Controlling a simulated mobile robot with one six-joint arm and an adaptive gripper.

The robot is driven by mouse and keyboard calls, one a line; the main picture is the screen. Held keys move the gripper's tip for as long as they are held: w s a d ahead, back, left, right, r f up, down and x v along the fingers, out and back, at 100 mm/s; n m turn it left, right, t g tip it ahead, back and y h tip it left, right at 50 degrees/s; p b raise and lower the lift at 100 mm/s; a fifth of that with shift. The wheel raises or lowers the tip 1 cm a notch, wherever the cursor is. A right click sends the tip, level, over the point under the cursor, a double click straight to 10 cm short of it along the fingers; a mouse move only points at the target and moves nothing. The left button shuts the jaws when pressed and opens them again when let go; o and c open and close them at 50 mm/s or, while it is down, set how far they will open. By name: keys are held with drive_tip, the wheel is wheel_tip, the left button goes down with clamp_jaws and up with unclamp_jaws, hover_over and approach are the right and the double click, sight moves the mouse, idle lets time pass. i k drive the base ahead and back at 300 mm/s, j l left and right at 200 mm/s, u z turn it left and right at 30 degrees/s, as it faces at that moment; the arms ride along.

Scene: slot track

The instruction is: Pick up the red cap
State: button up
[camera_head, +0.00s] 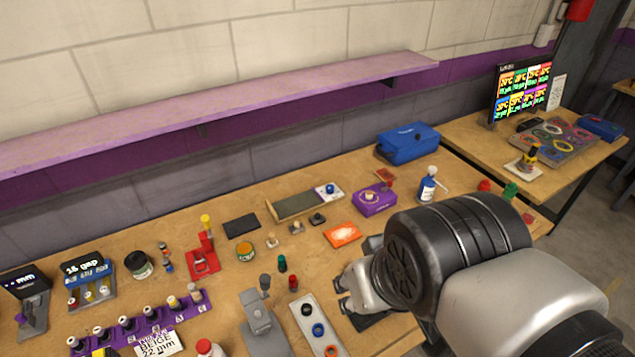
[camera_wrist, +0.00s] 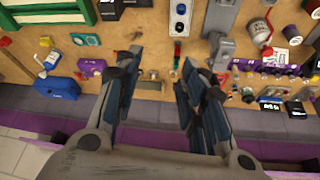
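I cannot tell for certain which red piece is the red cap. A small red piece (camera_head: 293,283) stands upright on the table beside a dark green one (camera_head: 282,264); the red piece also shows in the wrist view (camera_wrist: 178,46). A white bottle with a red top (camera_head: 204,346) stands at the front edge of the head view. More small red (camera_head: 485,186) and green (camera_head: 510,191) pieces stand at the right. My gripper (camera_head: 350,297) is above the table, right of the small red piece. In the wrist view its fingers (camera_wrist: 162,65) are spread apart with nothing between them.
A red stand (camera_head: 203,258), purple box (camera_head: 373,201) and blue toolbox (camera_head: 408,146) are farther back. A shelf (camera_head: 220,104) runs along the wall.

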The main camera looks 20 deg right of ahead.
sight(484, 185)
drive_tip(key=z, duration=1.9)
